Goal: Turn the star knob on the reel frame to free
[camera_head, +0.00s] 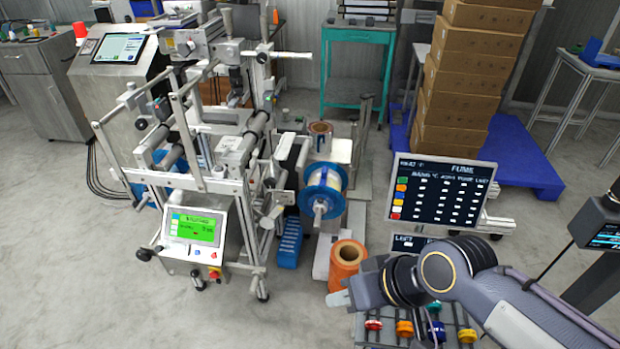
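A blue-flanged reel (325,186) with pale film is mounted on the reel frame (357,150) right of the machine. A small grey knob (320,209) sticks out at the front of the reel's hub; its star shape and its setting are too small to tell. My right gripper (341,298) comes in from the lower right. It is below and slightly right of the knob, clearly apart from it, in front of the orange roll. Whether its fingers are open is too small to tell. My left gripper is not in view.
An orange roll (347,262) stands on the floor below the reel. A dark sign board (440,190) stands to the right. Below my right arm is a rack with coloured pieces (404,328). The machine's green-lit panel (194,226) is at left.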

